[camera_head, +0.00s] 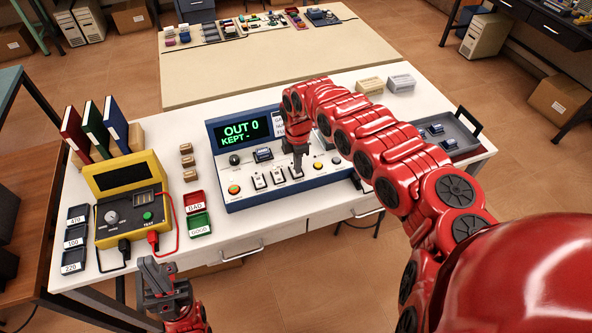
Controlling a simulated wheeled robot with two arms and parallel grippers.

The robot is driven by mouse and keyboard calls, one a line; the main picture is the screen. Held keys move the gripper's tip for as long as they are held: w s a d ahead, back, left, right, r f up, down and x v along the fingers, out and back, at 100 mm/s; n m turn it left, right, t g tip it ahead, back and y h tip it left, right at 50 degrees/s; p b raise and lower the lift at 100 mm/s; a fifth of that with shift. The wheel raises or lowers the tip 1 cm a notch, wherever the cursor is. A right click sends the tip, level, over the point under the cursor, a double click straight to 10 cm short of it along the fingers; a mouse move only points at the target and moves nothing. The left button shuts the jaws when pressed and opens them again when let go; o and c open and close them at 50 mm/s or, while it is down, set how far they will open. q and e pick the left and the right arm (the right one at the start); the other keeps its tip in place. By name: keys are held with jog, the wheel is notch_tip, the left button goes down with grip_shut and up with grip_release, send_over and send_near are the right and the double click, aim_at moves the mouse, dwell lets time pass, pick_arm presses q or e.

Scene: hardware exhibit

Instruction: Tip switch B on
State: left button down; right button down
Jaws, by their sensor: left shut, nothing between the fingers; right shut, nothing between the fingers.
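The console (250,203) stands on the white table, with a green display reading "OUT 0" and "KEPT -". A row of white toggle switches (259,181) runs along its front panel. Their letters are too small to read, so I cannot tell which is B. My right gripper (298,170) is shut and points down over the right end of this row, hiding part of the panel. I cannot tell whether it touches a switch. My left gripper (158,268) is shut and empty, low in front of the table's front edge.
Left of the console are a yellow tester (130,180) with leads, a red tray (193,200) and a green tray (199,224). A grey tray (462,131) lies at the right.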

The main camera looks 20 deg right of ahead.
jog(key=shift+f+b, duration=0.5)
jog(key=shift+f, duration=0.3)
jog(key=shift+r, duration=0.1)
notch_tip(320, 180, up, 7)
jog(key=p, duration=0.5)
dwell(0.4)
dwell(0.5)
